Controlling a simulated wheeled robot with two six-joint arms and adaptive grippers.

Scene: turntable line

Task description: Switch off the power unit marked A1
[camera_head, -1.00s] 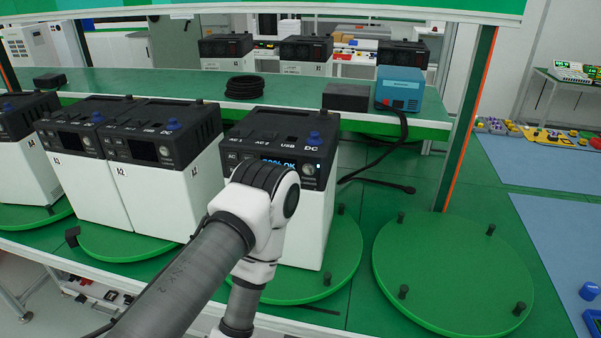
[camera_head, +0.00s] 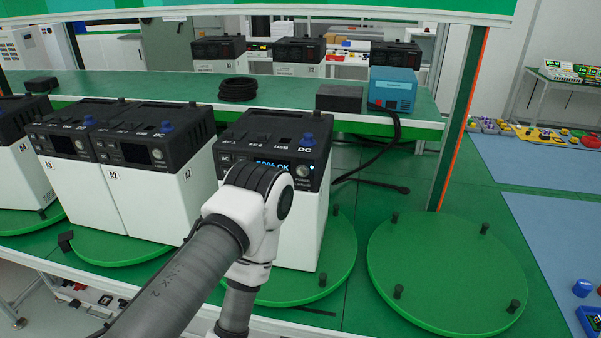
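A black-topped white power unit (camera_head: 300,225) stands on a green turntable (camera_head: 340,255) in the middle. Its screen (camera_head: 275,163) is lit and seems to read "50% OK"; a small blue light shows to the right. A blue knob (camera_head: 308,141) sits on top by the "DC" mark. My arm covers its lower left front, so any label there is hidden. Two units to the left have dark screens and seem marked A2 (camera_head: 113,174) and A3 (camera_head: 48,165). A further unit (camera_head: 25,165) at the left edge seems marked A4. Neither gripper is in view.
An empty turntable (camera_head: 447,272) with several black pegs stands to the right. A raised green shelf behind holds a coiled black cable (camera_head: 238,89), a black box (camera_head: 340,98) and a blue device (camera_head: 393,88). A black cable (camera_head: 375,150) hangs down beside the lit unit.

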